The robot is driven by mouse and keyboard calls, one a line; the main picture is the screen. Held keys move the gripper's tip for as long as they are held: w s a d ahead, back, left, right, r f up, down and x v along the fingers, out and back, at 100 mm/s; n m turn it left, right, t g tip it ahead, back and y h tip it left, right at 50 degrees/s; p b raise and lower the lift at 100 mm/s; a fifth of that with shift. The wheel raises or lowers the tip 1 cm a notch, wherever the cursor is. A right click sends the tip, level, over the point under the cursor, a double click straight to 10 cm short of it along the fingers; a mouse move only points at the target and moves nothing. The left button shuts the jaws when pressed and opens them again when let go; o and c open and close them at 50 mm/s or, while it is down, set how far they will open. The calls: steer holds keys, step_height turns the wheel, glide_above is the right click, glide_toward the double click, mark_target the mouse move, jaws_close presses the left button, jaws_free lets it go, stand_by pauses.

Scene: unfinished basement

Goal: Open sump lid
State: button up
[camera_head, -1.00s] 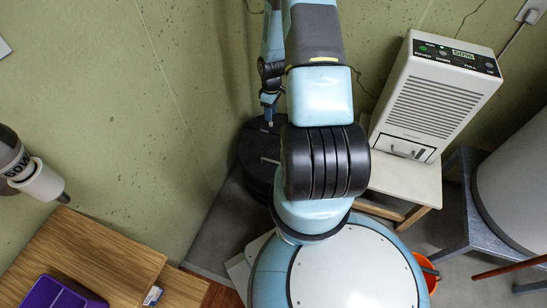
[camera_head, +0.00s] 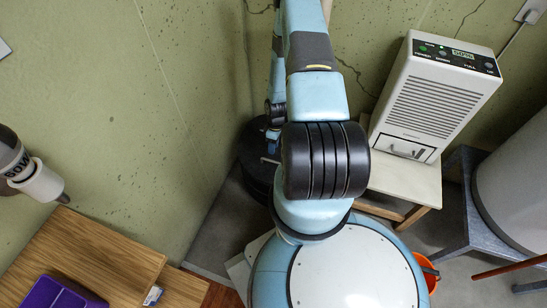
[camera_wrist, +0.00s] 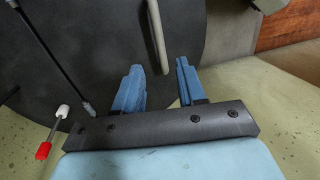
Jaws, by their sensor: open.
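The sump lid (camera_head: 252,160) is a dark round disc low in the corner, partly hidden behind my arm. In the wrist view the lid (camera_wrist: 100,35) fills much of the upper part. A pale grey bar handle (camera_wrist: 156,35) runs down its face. My gripper (camera_wrist: 158,68) has two blue fingers spread apart. The handle's lower end shows in the gap between the fingertips. I cannot tell whether it lies at their depth. No finger visibly touches it. In the head view the fingers are mostly hidden by my arm.
A white dehumidifier (camera_head: 434,95) stands on a small table (camera_head: 405,180) at right, near a grey tank (camera_head: 515,190). Walls close in behind the lid. A wooden shelf (camera_head: 90,250) is at lower left. A thin black rod (camera_wrist: 50,55) lies left of my fingers.

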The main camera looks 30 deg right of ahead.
glide_above(274, 156)
steer(key=s+a, duration=0.3)
steer(key=s, duration=0.1)
steer(key=f, duration=0.7)
steer(key=shift+w+a+f, duration=0.15)
steer(key=shift+a+f, duration=0.05)
steer(key=shift+f, duration=0.05)
steer(key=shift+c, duration=0.4)
jaws_close()
steer(key=shift+d, duration=0.4)
steer(key=shift+a, duration=0.1)
steer(key=shift+r, duration=0.1)
